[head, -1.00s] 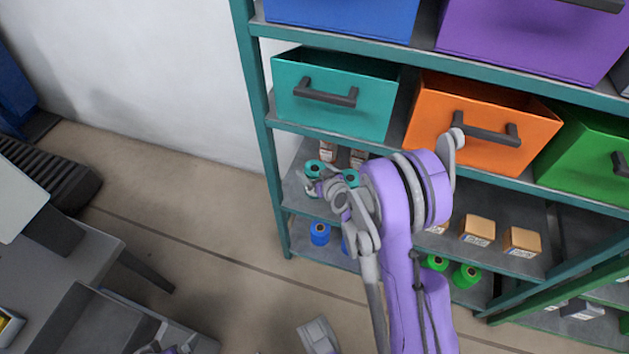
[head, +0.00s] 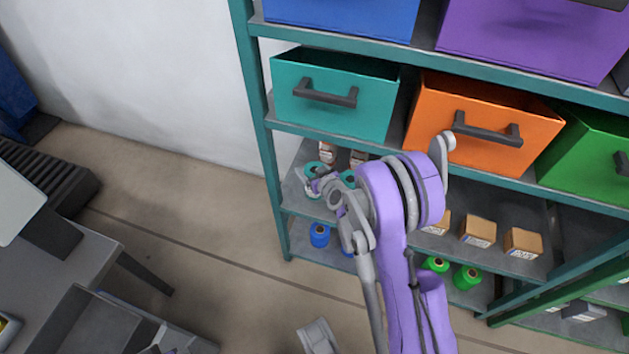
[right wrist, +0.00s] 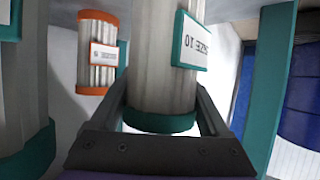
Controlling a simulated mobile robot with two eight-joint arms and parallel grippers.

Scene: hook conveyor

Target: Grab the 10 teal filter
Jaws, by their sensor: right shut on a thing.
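My right gripper (head: 319,184) reaches into the middle shelf. In the right wrist view its fingers (right wrist: 165,112) are shut on a pale ribbed filter with teal ends (right wrist: 160,65), whose label shows "10". In the head view this seems to be the left teal filter (head: 313,168), partly covered by the gripper. A second teal filter (head: 348,178) stands to its right; a teal filter also shows at the left edge of the right wrist view (right wrist: 22,100), its label not visible. My left gripper is not in view.
Orange-ended filters (head: 327,153) stand behind; one shows in the right wrist view (right wrist: 97,52). A teal bin (head: 335,95) and an orange bin (head: 480,125) sit just above. The shelf's teal post (head: 268,150) is close on the left. Blue spools (head: 319,235) are below.

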